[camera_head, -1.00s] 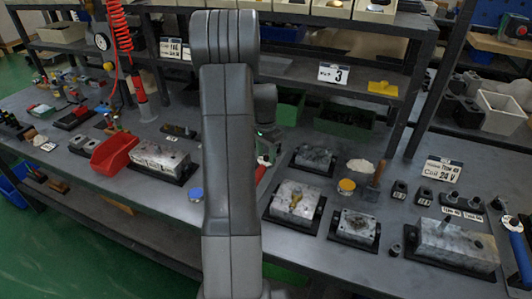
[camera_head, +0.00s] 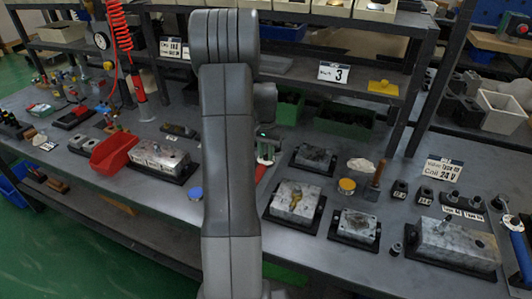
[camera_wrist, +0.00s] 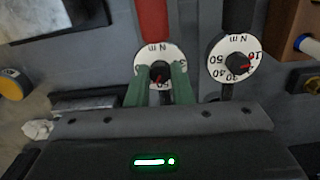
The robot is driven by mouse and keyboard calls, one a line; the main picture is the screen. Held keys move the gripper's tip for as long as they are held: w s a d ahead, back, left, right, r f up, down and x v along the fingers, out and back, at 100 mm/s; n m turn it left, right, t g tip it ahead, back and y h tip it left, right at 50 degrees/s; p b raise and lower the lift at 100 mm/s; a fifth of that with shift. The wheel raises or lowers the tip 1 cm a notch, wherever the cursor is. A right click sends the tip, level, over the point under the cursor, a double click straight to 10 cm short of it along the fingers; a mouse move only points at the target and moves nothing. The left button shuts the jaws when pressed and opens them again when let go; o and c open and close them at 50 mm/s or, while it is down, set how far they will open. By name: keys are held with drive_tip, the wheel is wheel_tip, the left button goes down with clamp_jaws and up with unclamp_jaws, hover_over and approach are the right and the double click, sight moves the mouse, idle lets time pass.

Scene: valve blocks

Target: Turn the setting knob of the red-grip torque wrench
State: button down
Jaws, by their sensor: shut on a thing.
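The red-grip torque wrench shows in the wrist view with its red grip (camera_wrist: 153,20) at the top. Its round white dial (camera_wrist: 145,53), marked N m, lies below the grip with the dark knob at its centre. My gripper (camera_wrist: 158,78) has its two green fingers over the dial, one on each side of the knob, shut on it. The fingers hide part of the scale, so I cannot read the setting. In the head view my arm hides most of the wrench; a bit of red grip (camera_head: 261,172) shows beside my gripper (camera_head: 266,152).
A second dial (camera_wrist: 233,57) with a red pointer sits close to the right of my fingers. Metal valve blocks (camera_head: 297,203) stand on the bench to the right of my arm. A red bin (camera_head: 113,152) is at left, and a shelf rises behind.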

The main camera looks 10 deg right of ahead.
sight(266, 156)
drive_tip(key=n, duration=0.5)
drive_tip(key=shift+n, duration=0.3)
idle(0.4)
drive_tip(key=c, duration=1.3)
unclamp_jaws()
drive_tip(key=shift+r, duration=0.1)
wheel_tip(266, 156, up, 14)
drive_tip(key=shift+a+f, duration=0.1)
drive_tip(key=shift+f, duration=0.05)
drive_tip(key=shift+f, duration=0.15)
wheel_tip(266, 156, down, 14)
drive_tip(key=shift+r, duration=0.15)
